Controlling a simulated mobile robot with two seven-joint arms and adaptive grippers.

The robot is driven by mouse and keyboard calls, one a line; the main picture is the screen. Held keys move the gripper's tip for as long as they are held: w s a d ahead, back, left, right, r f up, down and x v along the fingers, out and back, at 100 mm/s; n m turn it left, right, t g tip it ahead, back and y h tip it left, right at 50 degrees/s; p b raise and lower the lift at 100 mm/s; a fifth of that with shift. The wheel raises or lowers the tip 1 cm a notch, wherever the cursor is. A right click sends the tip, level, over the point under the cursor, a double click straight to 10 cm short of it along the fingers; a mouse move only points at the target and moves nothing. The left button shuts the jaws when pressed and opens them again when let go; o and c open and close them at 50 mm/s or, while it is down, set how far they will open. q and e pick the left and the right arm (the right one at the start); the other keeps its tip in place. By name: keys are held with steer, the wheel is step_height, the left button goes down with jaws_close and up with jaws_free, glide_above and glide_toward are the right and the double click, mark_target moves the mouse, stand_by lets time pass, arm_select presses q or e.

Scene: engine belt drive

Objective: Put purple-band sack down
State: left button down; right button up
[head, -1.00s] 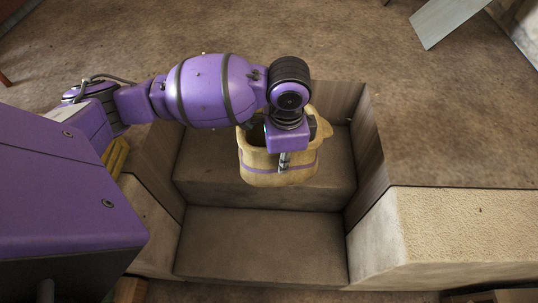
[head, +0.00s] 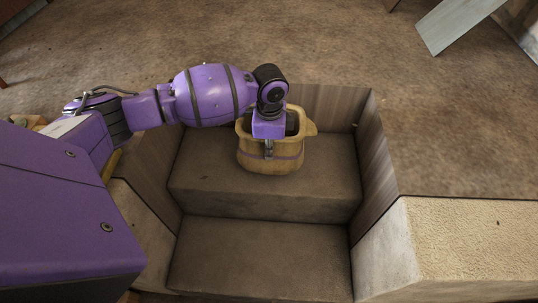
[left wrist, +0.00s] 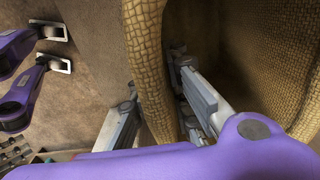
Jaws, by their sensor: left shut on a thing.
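The purple-band sack (head: 272,163) is a tan woven sack with an open top and a thin purple stripe round its side. It stands upright in the head view over the upper step (head: 325,190); I cannot tell for sure whether its base touches the step. My left gripper (head: 268,149) is shut on the sack's near rim, with one finger outside and the other inside. The left wrist view shows the sack's thick rim (left wrist: 148,60) between the fingers. The sack's base is hidden there. My right gripper is not in view.
The steps are set in a recess with wood-grained side walls (head: 377,165). The lower step (head: 260,260) is empty. A pale block (head: 460,240) stands at the right. Brown flooring (head: 430,130) lies beyond the recess. A grey board (head: 455,22) is at the upper right.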

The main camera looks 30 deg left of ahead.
arm_select(q)
steer(key=f, duration=0.4)
steer(key=shift+w+a+b, duration=0.3)
steer(key=shift+w+b, duration=0.05)
steer(key=shift+b, duration=0.05)
steer(key=c, duration=1.6)
jaws_free()
steer(key=shift+f, duration=0.1)
steer(key=shift+c, duration=0.2)
